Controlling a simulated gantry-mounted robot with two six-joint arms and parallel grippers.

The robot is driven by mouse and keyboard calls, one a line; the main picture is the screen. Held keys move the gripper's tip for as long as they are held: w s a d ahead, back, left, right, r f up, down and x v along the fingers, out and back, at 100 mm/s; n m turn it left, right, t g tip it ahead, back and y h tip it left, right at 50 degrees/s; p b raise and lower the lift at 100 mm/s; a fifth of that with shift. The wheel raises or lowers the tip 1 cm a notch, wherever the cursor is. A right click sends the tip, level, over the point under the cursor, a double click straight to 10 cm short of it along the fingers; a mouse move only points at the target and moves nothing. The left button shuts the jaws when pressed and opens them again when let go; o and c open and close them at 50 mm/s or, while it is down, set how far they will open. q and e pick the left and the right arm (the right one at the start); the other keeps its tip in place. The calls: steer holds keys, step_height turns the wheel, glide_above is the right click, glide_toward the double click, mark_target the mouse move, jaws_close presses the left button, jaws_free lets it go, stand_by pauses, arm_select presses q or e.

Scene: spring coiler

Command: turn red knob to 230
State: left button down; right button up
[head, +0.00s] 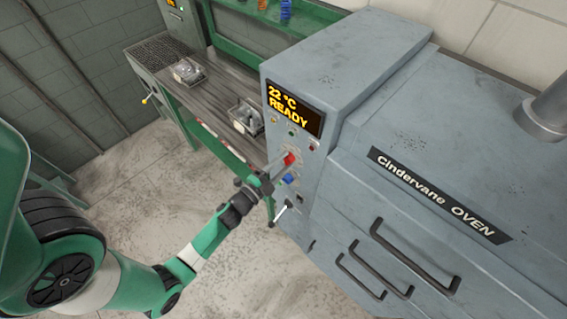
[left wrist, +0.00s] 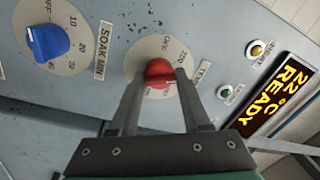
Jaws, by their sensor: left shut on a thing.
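The red knob (head: 289,159) sits on the front of the grey oven's control box, below the display. In the left wrist view the red knob (left wrist: 159,73) sits on a pale dial with printed numbers, partly hidden by the fingers. My left gripper (head: 277,169) reaches the knob from the left, and in the left wrist view its two fingers (left wrist: 158,82) are shut on the knob's sides. The display (head: 294,109) reads 22 °C READY. The knob's exact setting is too small to read. My right gripper is not in view.
A blue knob (left wrist: 48,42) marked SOAK MIN is beside the red one, with a lever switch (head: 281,214) below. Small indicator lights (left wrist: 224,92) flank the display. Oven drawer handles (head: 415,258) stick out at right. A bench (head: 215,98) with trays stands behind.

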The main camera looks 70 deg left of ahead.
arm_select(q)
steer(key=m, duration=0.4)
steer(key=shift+f+m+h, duration=0.1)
steer(key=shift+m+h, duration=0.2)
steer(key=shift+m, duration=0.1)
stand_by(0.4)
steer(key=shift+c, duration=2)
jaws_free()
steer(key=shift+s, duration=0.15)
steer(key=v, duration=1.1)
steer(key=shift+s, duration=0.2)
steer(key=shift+d+f, duration=0.1)
steer(key=shift+f, duration=0.05)
